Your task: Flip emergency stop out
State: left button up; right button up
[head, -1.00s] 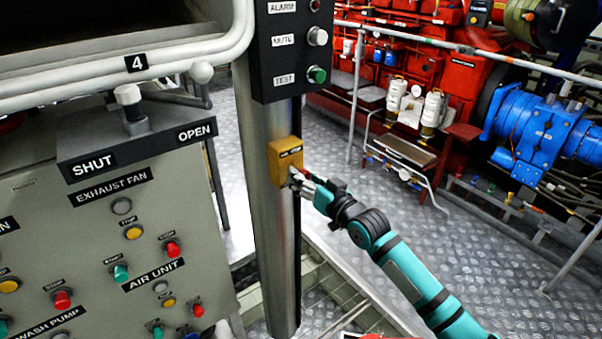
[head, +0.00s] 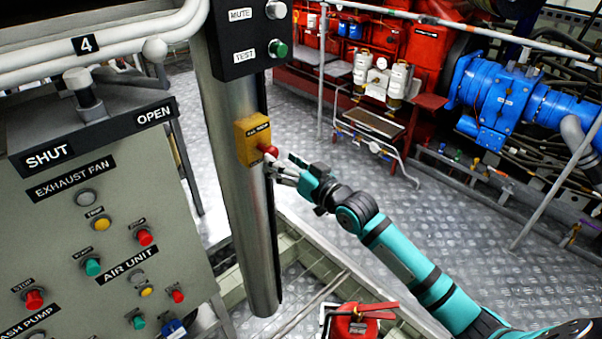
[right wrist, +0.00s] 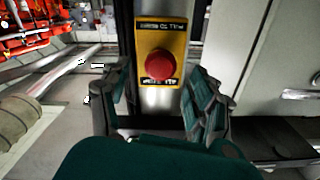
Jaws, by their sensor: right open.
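The emergency stop is a yellow box (head: 252,139) with a red mushroom button (head: 268,151), fixed to a grey metal post (head: 240,200). In the right wrist view the red button (right wrist: 160,65) faces me on its yellow plate (right wrist: 161,33), with partly readable lettering above and below. My right gripper (head: 279,168) is open, just below and right of the button in the head view. In the right wrist view its fingers (right wrist: 158,98) stand wide apart, left and right of the button and lower in the picture. The fingers hold nothing. My left gripper is out of view.
A black box (head: 245,30) with MUTE and TEST buttons is on the post above. A grey control panel (head: 70,230) with several coloured buttons stands at the left. A red object (head: 358,322) is low in front. Metal floor lies open behind my right arm.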

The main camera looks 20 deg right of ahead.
jog(key=v, duration=0.8)
jog(key=shift+w, duration=0.1)
